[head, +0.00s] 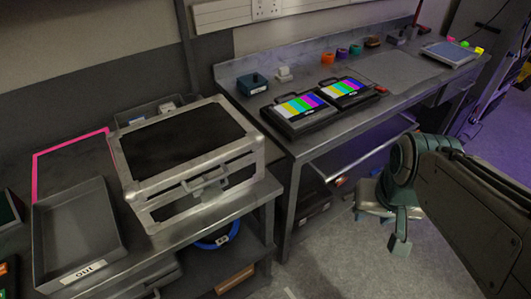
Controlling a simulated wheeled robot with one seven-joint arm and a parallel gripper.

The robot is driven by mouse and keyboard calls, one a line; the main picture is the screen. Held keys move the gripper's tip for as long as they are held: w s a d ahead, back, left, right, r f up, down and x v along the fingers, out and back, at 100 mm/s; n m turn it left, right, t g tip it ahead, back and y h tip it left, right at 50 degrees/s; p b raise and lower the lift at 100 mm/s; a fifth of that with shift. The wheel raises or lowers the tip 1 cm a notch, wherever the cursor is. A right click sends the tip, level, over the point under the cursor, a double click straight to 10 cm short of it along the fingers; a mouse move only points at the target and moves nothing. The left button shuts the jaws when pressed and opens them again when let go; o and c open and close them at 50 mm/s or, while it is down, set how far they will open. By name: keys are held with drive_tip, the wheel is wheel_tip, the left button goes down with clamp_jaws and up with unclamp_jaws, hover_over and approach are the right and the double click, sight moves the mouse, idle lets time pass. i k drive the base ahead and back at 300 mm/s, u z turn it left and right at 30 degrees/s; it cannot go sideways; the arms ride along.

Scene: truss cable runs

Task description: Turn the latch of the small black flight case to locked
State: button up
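The black flight case (185,137) with silver edges and corners stands closed on the lower bench at the left. A handle (205,179) sits on its front face. Light metal fittings (238,172) show beside and below the handle, but the latch's position is too small to read. My arm comes in from the right, and its end (400,244) hangs low over the floor, well to the right of the case and apart from it. The fingers cannot be made out.
A grey tray labelled "OUT" (84,268) lies left of the case, by a pink-outlined area (36,172). The higher bench (395,73) carries two colour-bar units (292,126) (350,104) and small parts. A stool (372,198) stands beside my arm.

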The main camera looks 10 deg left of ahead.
sight(210, 194)
drive_tip(key=z, duration=0.25)
drive_tip(key=k, duration=1.05)
drive_tip(key=u, duration=1.05)
drive_tip(key=i, duration=0.5)
drive_tip(key=u, duration=0.05)
